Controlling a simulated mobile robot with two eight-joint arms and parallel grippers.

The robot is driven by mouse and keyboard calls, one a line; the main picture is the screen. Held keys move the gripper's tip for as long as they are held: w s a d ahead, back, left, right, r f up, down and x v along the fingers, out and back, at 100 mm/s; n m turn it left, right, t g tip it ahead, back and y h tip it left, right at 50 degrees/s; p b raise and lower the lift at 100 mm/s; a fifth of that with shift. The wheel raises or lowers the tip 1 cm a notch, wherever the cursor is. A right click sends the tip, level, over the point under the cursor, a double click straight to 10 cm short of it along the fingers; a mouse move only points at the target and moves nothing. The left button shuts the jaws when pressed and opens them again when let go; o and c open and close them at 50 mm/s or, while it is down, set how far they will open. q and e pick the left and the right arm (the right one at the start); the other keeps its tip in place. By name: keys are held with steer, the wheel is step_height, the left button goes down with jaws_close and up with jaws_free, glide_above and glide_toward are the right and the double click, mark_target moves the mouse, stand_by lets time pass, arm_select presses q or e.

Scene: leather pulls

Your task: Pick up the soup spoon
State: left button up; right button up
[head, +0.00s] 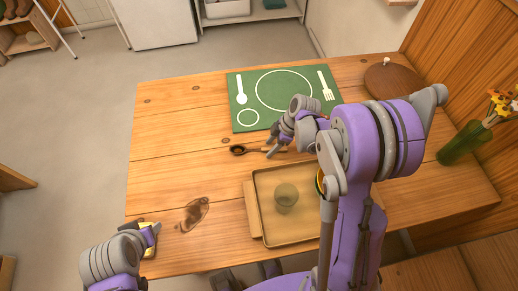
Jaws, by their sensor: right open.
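A dark brown soup spoon (238,151) lies on the wooden table, just in front of the green placemat. Its bowl points left, and its handle runs right toward my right gripper. My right gripper (273,144) is open, low over the handle end of the spoon. Part of the handle is hidden behind its fingers, and I cannot tell whether they touch it. My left gripper (149,238) is at the table's front left edge, beside or over a small yellow thing; its fingers are too unclear to read.
The green placemat (242,118) has a printed spoon, fork and plate. A tan tray (262,237) holds a clear glass (286,197). A round wooden lid (390,80) and a green flower vase (462,144) stand at right.

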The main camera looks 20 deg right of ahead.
steer(key=shift+f, duration=0.2)
jaws_close()
steer(key=shift+r, duration=0.1)
